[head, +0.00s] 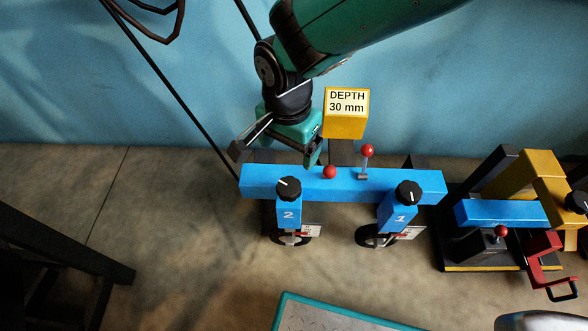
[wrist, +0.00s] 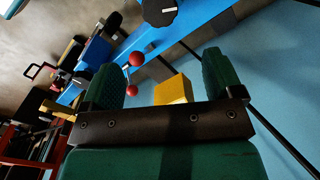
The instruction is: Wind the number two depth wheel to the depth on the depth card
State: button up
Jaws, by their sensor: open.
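The number two depth wheel is a black knob (head: 288,189) with a white mark, on top of a blue post labelled 2 (head: 288,216). Below it are a dark wheel and a small white scale (head: 312,231), too small to read. The yellow depth card block (head: 346,114) reads "DEPTH 30 mm" and stands behind the beam. My gripper (head: 277,153) is open and empty, above and behind the blue beam, apart from the knob. In the wrist view a black knob (wrist: 158,10) shows at the top edge, beyond my open fingers (wrist: 161,78).
The blue beam (head: 340,183) also carries a number 1 knob (head: 408,193), a red ball (head: 330,172) and a red-topped lever (head: 367,151). Another machine with a yellow frame (head: 540,172) stands at the right. A teal-edged board (head: 345,316) lies in front. The floor at left is mostly clear.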

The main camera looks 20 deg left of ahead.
aim_at(290, 184)
notch_tip(290, 184, down, 13)
jog(key=b, duration=0.4)
jog(key=shift+b, duration=0.3)
jog(key=c, duration=0.9)
